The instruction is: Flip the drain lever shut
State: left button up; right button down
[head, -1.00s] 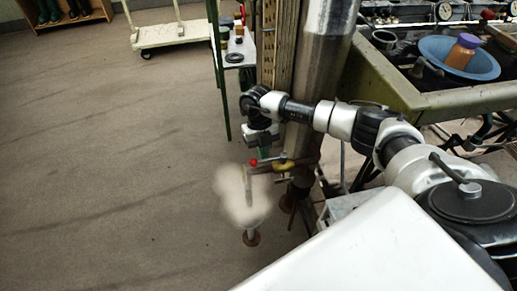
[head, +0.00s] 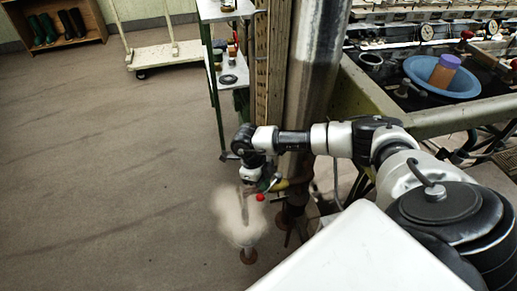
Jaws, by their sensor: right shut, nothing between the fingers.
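The drain lever's red knob (head: 261,197) shows below the middle of the head view, beside the floor pipe. The lever slants down and left from a yellowish valve part (head: 282,185). A pale cloud of steam (head: 238,215) hangs at the drain outlet, above a short floor stub (head: 248,255). My right gripper (head: 250,186) points down, shut and empty, just up and left of the knob. I cannot tell whether it touches the lever, and part of the lever is hidden behind it. My left gripper is not in view.
A thick metal pipe (head: 311,75) rises just behind the valve. A green-legged stand (head: 216,100) and white cart (head: 165,55) stand behind. The floor at left is clear.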

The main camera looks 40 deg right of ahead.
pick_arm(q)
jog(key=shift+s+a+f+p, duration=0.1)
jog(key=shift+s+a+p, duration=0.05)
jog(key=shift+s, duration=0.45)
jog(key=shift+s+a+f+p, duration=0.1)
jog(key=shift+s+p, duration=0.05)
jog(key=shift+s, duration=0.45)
pick_arm(e)
jog(key=s+n, duration=0.1)
jog(key=n, duration=0.1)
jog(key=s+d+n+t+h, duration=0.1)
jog(key=s+n, duration=0.1)
jog(key=n, duration=0.1)
jog(key=s+d+n, duration=0.1)
jog(key=n, duration=0.1)
jog(key=shift+s+n+h, duration=0.15)
jog(key=shift+n+h, duration=0.15)
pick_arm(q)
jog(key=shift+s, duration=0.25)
pick_arm(e)
jog(key=shift+s+d, duration=0.15)
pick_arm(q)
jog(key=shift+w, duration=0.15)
